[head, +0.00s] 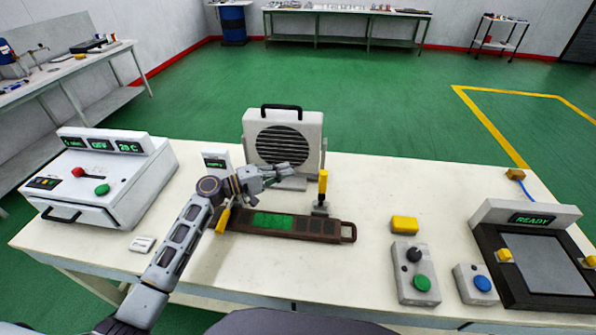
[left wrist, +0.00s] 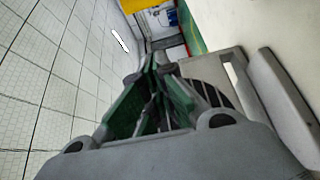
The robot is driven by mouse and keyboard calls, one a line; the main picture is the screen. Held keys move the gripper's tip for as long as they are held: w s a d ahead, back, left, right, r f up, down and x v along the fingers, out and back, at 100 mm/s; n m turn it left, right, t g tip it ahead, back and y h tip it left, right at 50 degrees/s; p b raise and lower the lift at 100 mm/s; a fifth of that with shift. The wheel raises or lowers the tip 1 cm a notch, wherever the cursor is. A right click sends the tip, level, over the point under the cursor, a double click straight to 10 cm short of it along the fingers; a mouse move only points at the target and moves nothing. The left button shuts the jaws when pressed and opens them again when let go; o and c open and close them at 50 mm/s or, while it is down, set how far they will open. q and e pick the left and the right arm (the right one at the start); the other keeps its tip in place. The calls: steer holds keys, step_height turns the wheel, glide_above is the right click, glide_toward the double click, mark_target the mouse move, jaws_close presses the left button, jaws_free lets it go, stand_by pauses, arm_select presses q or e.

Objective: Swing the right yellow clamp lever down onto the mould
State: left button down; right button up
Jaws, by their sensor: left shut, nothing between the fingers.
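The right yellow clamp lever (head: 323,183) stands upright on its grey base at the far edge of the mould (head: 338,228). The mould is a long dark brown tray with green in its middle and a loop handle at its right end. The left yellow clamp lever (head: 222,221) is tilted low at the mould's left end, partly behind my arm. My left gripper (head: 288,172) is shut and empty, above and behind the mould, pointing right, a short way left of the right lever and apart from it. Its fingers also fill the middle of the left wrist view (left wrist: 155,105).
A grey fan unit (head: 283,138) stands close behind my left gripper. A white control box (head: 100,178) is at left. A yellow block (head: 404,224), a button box (head: 416,273), a blue-button box (head: 476,284) and a READY machine (head: 528,218) are at right.

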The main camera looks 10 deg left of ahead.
mark_target(322, 190)
arm_select(q)
steer(key=w+d+p, duration=0.1)
steer(key=d+p, duration=0.2)
steer(key=d, duration=0.6)
steer(key=shift+p, duration=0.4)
arm_select(e)
steer(key=shift+w+a+r, duration=0.1)
steer(key=shift+a+r, duration=0.2)
steer(key=shift+r, duration=0.35)
steer(key=shift+w+a+r, duration=0.1)
steer(key=shift+a+r, duration=0.15)
steer(key=shift+r, duration=0.45)
steer(key=shift+w+a+r, duration=0.1)
steer(key=shift+a+r, duration=0.2)
steer(key=shift+r, duration=0.35)
steer(key=shift+a+f, duration=0.15)
steer(key=shift+a, duration=0.25)
arm_select(q)
steer(key=shift+b, duration=0.3)
arm_select(e)
steer(key=shift+f, duration=0.1)
